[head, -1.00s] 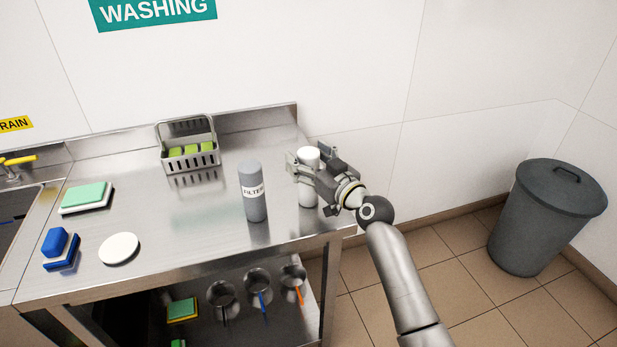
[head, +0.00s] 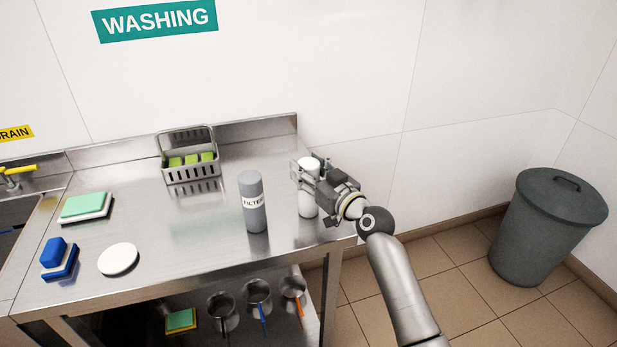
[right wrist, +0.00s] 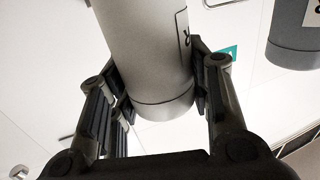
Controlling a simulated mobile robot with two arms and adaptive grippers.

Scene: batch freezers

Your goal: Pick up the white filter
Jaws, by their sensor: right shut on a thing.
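The white filter (head: 307,202) is a white cylinder standing upright near the right end of the steel table. My right gripper (head: 308,180) reaches it from the right and is shut on its upper part. In the right wrist view the filter (right wrist: 145,50) sits between the fingers of the right gripper (right wrist: 155,95), with part of a dark label visible. I cannot tell whether its base touches the table. My left gripper is not in view.
A grey filter (head: 254,205) stands just left of the white one on the table (head: 190,250). A wire basket (head: 190,177) with green sponges stands at the back. A white disc (head: 118,259) and blue block (head: 56,256) lie left. A grey bin (head: 545,235) stands on the floor.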

